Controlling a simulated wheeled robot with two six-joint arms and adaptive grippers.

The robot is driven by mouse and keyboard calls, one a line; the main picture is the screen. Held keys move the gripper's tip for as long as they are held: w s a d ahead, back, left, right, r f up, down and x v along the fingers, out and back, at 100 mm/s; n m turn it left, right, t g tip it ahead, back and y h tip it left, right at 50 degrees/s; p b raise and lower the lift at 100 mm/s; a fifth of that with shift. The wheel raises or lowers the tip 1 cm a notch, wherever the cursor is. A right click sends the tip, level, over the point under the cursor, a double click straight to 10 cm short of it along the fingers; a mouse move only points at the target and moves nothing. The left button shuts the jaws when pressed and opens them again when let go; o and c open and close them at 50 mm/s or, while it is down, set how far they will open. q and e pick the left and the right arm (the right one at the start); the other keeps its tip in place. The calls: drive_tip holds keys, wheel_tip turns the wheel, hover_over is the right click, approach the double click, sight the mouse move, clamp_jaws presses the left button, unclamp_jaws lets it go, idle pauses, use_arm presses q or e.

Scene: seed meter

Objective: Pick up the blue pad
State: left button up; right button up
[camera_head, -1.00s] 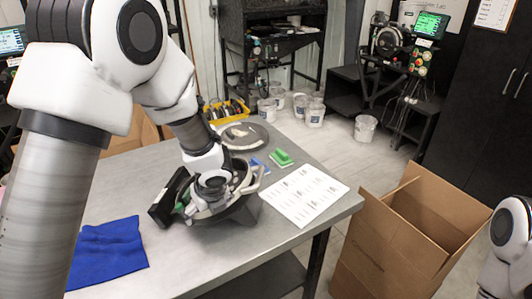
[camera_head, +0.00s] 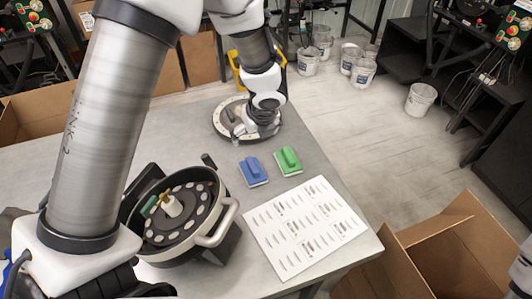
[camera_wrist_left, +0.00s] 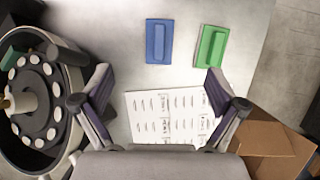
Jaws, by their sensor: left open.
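The blue pad (camera_head: 253,171) is a small block with a raised handle, lying on the grey table left of a similar green pad (camera_head: 288,161). The blue pad also shows in the wrist view (camera_wrist_left: 159,41), above the gap between my fingers. My left gripper (camera_head: 257,132) is open and empty, raised above the table. In the head view it overlaps the round plate behind the pads. In the wrist view its spread fingers (camera_wrist_left: 158,76) frame the printed sheet, apart from the blue pad. Only part of my right arm shows at the right edge; its gripper is out of view.
The black round seed meter (camera_head: 181,245) with a light handle stands on the table, left of the printed sheet (camera_head: 303,228). The round plate (camera_head: 222,120) lies beyond the pads. An open cardboard box (camera_head: 440,262) stands off the table's right edge.

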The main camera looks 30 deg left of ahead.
sight(253, 166)
use_arm(q)
drive_tip(key=f+b, duration=1)
drive_tip(key=f, duration=0.1)
drive_tip(key=shift+w+a+f, duration=0.1)
drive_tip(key=shift+w+f, duration=0.1)
drive_tip(key=shift+f, duration=0.1)
drive_tip(key=shift+a+f+b, duration=0.35)
drive_tip(key=shift+a+f, duration=0.05)
drive_tip(key=shift+f, duration=0.25)
drive_tip(key=x, duration=0.5)
drive_tip(key=shift+w+a+r, duration=0.1)
drive_tip(key=shift+w, duration=0.25)
drive_tip(key=shift+s+r, duration=0.1)
drive_tip(key=shift+r, duration=0.05)
drive_tip(key=c, duration=1.4)
